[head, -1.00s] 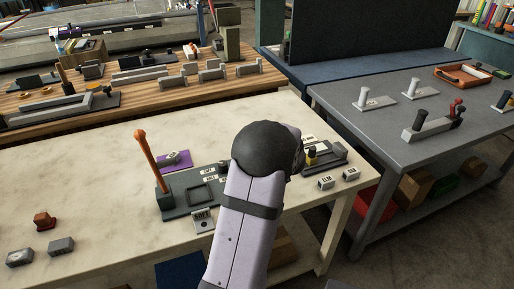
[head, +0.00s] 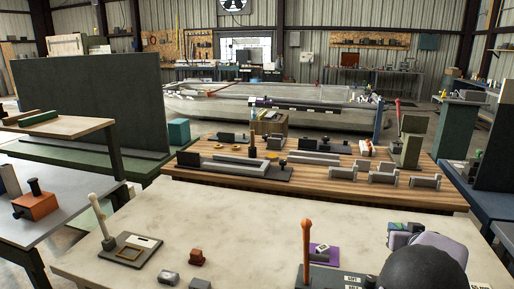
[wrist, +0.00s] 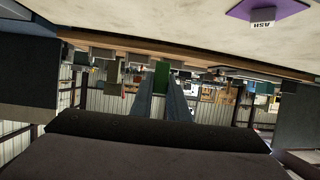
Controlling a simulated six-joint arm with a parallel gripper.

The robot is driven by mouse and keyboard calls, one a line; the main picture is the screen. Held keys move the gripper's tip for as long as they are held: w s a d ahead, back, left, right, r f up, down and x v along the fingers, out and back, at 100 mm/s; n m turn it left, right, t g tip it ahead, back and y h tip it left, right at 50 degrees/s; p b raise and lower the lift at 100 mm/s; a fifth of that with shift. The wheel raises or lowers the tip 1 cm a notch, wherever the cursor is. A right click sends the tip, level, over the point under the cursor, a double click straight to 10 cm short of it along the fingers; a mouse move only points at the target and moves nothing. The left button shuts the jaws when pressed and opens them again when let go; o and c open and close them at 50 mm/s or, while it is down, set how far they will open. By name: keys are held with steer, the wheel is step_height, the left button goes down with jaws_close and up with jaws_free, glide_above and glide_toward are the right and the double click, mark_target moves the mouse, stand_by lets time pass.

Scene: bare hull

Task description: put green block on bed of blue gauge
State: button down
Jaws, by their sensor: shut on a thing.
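A green block (wrist: 161,78) is held between the two grey fingers of my gripper (wrist: 162,88) in the wrist view. That view is upside down, with the cream table at its top. In the head view my arm is at the lower right, and its dark rounded joint hides most of the gripper and the table behind it. A small green patch shows beside the arm there; I cannot tell whether it is the block. I cannot make out a blue gauge in either current view.
On the cream table (head: 230,232) stand an orange lever (head: 306,250), a purple pad (head: 326,254) with a white tag, a small red-brown piece (head: 197,257), and a pale-levered fixture (head: 130,248). A wooden bench (head: 330,190) with several parts lies behind. The table's middle is clear.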

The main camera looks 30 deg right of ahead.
steer(key=w+a+r+n+t+y+p, duration=0.1)
steer(key=w+a+r+p, duration=0.1)
steer(key=w+a+r, duration=0.55)
steer(key=w+a+r+n+t+y+p, duration=0.15)
steer(key=w+a+r, duration=0.35)
steer(key=w+r, duration=0.55)
steer(key=w+a+r+n+y+p, duration=0.25)
steer(key=w+a+r, duration=0.35)
steer(key=w+a, duration=0.5)
steer(key=s+a+f+n+y+b, duration=0.2)
steer(key=s+a+f, duration=0.2)
steer(key=a+f, duration=0.4)
steer(key=s+a+f+n+y+b, duration=0.2)
steer(key=s+a+f, duration=0.3)
steer(key=f, duration=0.9)
steer(key=s+a+f+n+y+b, duration=0.2)
steer(key=s+a+f+y+b, duration=0.1)
steer(key=a+f, duration=0.8)
steer(key=shift+s+a+f+y+b, duration=0.2)
steer(key=shift+s+f+b, duration=0.1)
steer(key=shift+s, duration=0.15)
steer(key=shift+s+a+f+y+b, duration=0.2)
steer(key=shift+s+f, duration=0.05)
steer(key=shift+s, duration=0.15)
steer(key=shift+s+a+f, duration=0.15)
steer(key=shift+s+a, duration=0.05)
steer(key=shift+a, duration=0.05)
